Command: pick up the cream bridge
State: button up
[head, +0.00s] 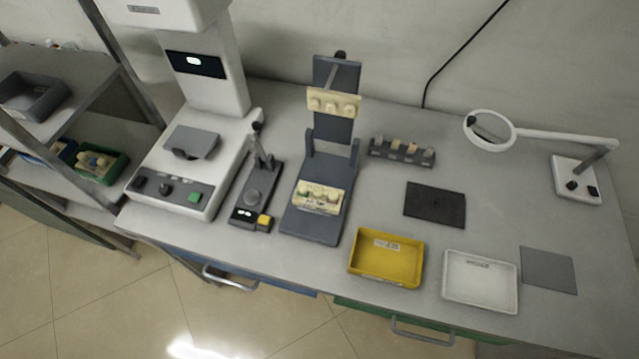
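A dark grey rack (402,157) stands at the back of the bench, holding several small cream to tan pieces (396,144) in a row. They are too small to tell which, if any, is the cream bridge. A grey stand (312,228) left of the rack carries a cream toothed piece (334,103) on its upright plate and a cream toothed model (318,197) on its base. My gripper is not in view.
A white machine (172,188) and a small dark device (252,200) stand at left. A yellow tray (386,283), white tray (480,301), black mat (435,204) and grey mat (549,270) lie at right. A magnifier lamp (577,180) stands at far right.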

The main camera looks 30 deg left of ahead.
aim_at(318, 193)
jog(key=i+l+u, duration=0.3)
jog(key=l, duration=0.35)
jog(key=i+l+u, duration=0.3)
jog(key=l, duration=0.4)
jog(key=i, duration=0.05)
